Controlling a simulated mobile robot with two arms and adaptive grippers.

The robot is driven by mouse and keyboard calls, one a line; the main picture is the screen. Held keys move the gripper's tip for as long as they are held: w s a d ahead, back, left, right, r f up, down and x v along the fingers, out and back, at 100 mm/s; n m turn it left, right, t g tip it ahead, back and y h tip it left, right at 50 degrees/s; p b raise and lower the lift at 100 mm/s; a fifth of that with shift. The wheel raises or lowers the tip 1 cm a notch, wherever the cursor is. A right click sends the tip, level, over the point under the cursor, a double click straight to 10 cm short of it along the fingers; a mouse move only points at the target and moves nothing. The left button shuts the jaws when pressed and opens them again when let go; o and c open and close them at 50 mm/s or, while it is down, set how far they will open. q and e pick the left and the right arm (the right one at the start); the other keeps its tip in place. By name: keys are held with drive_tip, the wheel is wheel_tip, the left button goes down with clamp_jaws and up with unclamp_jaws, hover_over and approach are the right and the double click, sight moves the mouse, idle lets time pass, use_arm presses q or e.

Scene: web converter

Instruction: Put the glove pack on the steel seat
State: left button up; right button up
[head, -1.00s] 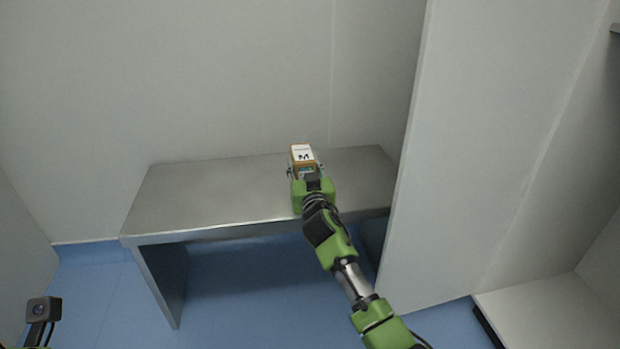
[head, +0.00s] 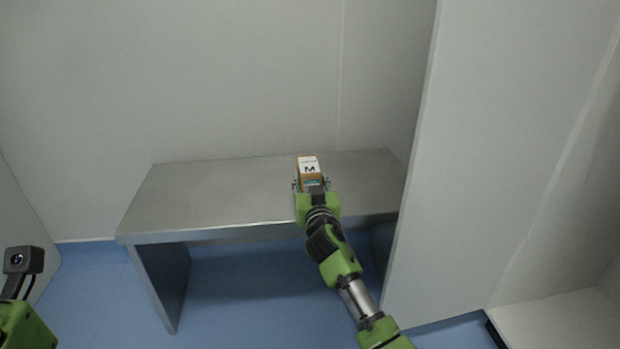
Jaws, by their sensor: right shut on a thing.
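The glove pack (head: 309,168) is a small orange-brown box with a white label marked "M". My right gripper (head: 311,184) is shut on it and holds it over the right half of the steel seat. The steel seat (head: 215,195) is a bare grey metal bench against the back wall. I cannot tell whether the pack touches the seat top or hangs just above it. The gripper hides the pack's lower near side.
A tall pale panel (head: 490,150) stands close at the right end of the seat. A white low shelf (head: 560,320) is at the lower right. The seat top left of the pack is clear. Blue floor (head: 250,285) shows under the seat.

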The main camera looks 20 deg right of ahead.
drive_tip(key=o, duration=1.1)
drive_tip(key=shift+f, duration=0.1)
